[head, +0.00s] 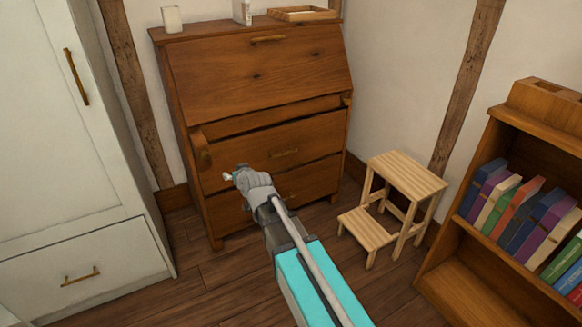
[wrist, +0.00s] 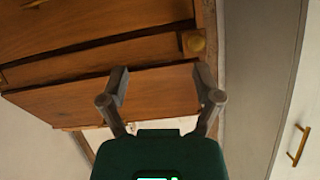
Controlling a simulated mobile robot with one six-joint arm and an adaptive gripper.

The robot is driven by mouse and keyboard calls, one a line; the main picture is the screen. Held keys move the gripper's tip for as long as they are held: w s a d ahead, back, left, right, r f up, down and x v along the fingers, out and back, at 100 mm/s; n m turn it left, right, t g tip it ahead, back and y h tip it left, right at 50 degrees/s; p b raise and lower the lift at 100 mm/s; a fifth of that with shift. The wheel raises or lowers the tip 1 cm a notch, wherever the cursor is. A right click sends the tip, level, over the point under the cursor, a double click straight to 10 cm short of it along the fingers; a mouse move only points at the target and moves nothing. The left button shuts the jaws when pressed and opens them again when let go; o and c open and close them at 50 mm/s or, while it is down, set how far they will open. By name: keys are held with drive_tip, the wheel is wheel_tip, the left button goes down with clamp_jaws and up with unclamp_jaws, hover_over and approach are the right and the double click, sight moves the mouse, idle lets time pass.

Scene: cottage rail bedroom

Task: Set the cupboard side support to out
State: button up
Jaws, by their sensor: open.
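The wooden bureau (head: 255,75) has its slanted front closed. On its left, nearest the white cupboard, the side support (head: 201,150) shows a narrow wooden end below the slanted front, seeming to stand forward of the drawer fronts; how far is unclear. My gripper (head: 237,188) is in front of the drawers, low and right of the support. The other support (head: 346,99) is at the right.
The white cupboard (head: 62,130) stands close at the left. A wooden step stool (head: 405,175) is right of the bureau, and a bookcase (head: 470,265) with several books is at far right. A tray (head: 302,14) and small items top the bureau. Floor in front is partly clear.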

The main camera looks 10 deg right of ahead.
drive_tip(key=s+d+r+g+h+p, duration=0.1)
drive_tip(key=s+d+r+g+p, duration=0.4)
drive_tip(key=s+p, duration=0.4)
drive_tip(key=s+d+r+m+g+h+p, duration=0.1)
drive_tip(key=s+d+r+g+p, duration=0.4)
drive_tip(key=p, duration=0.7)
drive_tip(key=s+d+r+h, duration=0.1)
drive_tip(key=s+d+r, duration=0.1)
drive_tip(key=s+d, duration=0.1)
drive_tip(key=shift+s+d+p, duration=0.25)
drive_tip(key=shift+s+p, duration=0.1)
drive_tip(key=shift+s, duration=0.5)
drive_tip(key=shift+f, duration=0.15)
drive_tip(key=w+a+f+t+y+b, duration=0.1)
drive_tip(key=w+a+f+t+b, duration=0.8)
drive_tip(key=b, duration=1.2)
drive_tip(key=w+a+f+m+t+y+b, duration=0.1)
drive_tip(key=w+a+f+t+b, duration=0.8)
drive_tip(key=b, duration=1.3)
drive_tip(key=w+a+t+y, duration=0.1)
drive_tip(key=a, duration=0.2)
drive_tip(key=shift+w+a+t, duration=0.15)
drive_tip(key=shift+w+t, duration=0.15)
drive_tip(key=shift+w, duration=0.1)
